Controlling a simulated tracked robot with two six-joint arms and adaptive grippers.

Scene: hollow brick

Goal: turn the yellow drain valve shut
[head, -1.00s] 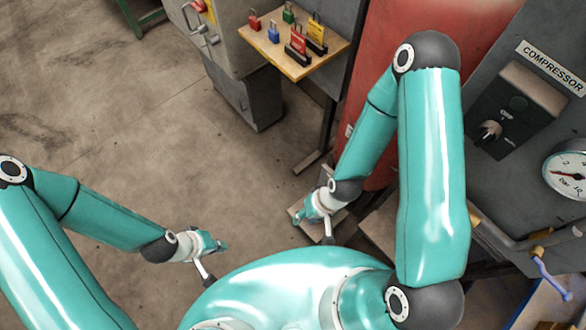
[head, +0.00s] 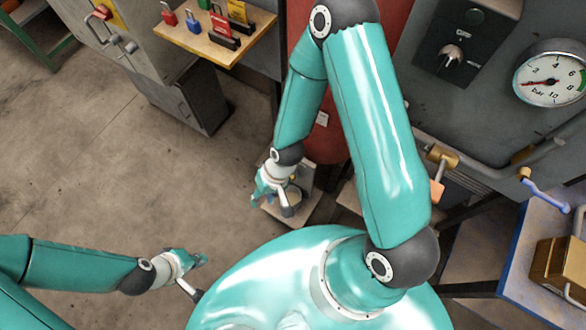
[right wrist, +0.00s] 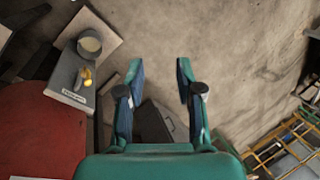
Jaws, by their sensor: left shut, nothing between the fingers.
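A small yellow handle (right wrist: 86,77), likely the drain valve, shows in the right wrist view on a grey labelled block (right wrist: 73,78), beside a round cup (right wrist: 90,42). My right gripper (right wrist: 159,76) is open and empty, pointing at bare floor, with the yellow handle off to its left and not between the fingers. In the head view my right gripper (head: 263,190) is low beside the red tank, and I cannot clearly make out the yellow handle there. My left gripper (head: 202,260) is shut and empty over the floor at lower left.
The red tank (head: 325,135) stands behind my right arm. The compressor panel (head: 480,85) with a gauge (head: 550,75) and pipework is on the right. A wooden shelf (head: 240,45) holds several padlocks. A blue-edged bench (head: 535,255) is at lower right. Floor between the arms is clear.

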